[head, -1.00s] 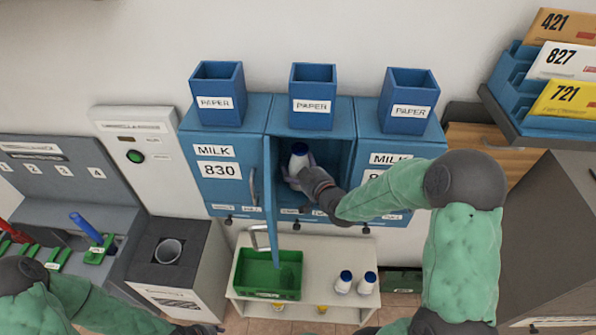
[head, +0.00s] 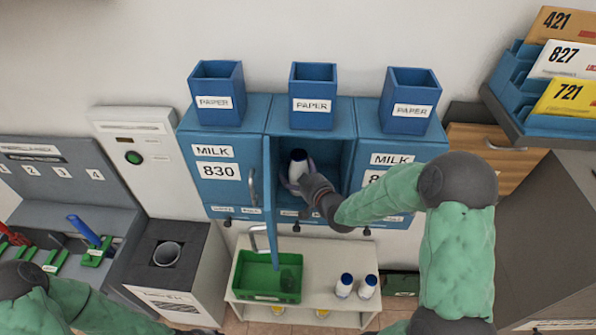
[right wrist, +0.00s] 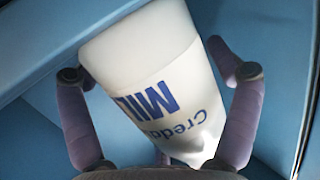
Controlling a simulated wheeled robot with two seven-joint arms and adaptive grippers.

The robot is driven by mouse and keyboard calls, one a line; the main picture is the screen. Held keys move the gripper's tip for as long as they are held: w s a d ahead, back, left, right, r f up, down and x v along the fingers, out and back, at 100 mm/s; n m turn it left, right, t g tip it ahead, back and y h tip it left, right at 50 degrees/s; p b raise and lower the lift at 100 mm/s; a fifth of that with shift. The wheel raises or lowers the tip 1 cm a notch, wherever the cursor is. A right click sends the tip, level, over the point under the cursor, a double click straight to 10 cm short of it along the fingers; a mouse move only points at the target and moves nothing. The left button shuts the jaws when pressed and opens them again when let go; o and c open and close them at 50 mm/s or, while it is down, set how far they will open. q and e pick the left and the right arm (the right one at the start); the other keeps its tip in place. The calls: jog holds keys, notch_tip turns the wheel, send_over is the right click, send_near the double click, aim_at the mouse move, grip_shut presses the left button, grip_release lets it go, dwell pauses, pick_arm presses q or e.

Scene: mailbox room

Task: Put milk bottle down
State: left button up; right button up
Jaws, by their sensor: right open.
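The milk bottle (head: 299,164), white with a dark blue cap, stands roughly upright inside the open middle compartment (head: 345,160) of the blue milk cabinet. My right gripper (head: 296,186) reaches into this compartment at the bottle. In the right wrist view, the open fingers (right wrist: 160,85) lie on both sides of the bottle (right wrist: 150,75), whose printed label faces the camera. Whether the bottle's base rests on the compartment floor is hidden. My left arm comes in at the lower left; only a dark bit of its gripper (head: 198,331) shows at the bottom edge.
The compartment's blue door (head: 269,190) is swung open on its left side. Below, a white shelf (head: 322,300) holds a green crate (head: 268,293) and two more milk bottles (head: 356,286). Paper boxes (head: 312,88) stand on top of the cabinet.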

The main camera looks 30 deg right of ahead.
jog(key=shift+r, duration=0.2)
jog(key=p+v, duration=0.2)
jog(key=v, duration=0.8)
jog(key=shift+s, duration=1)
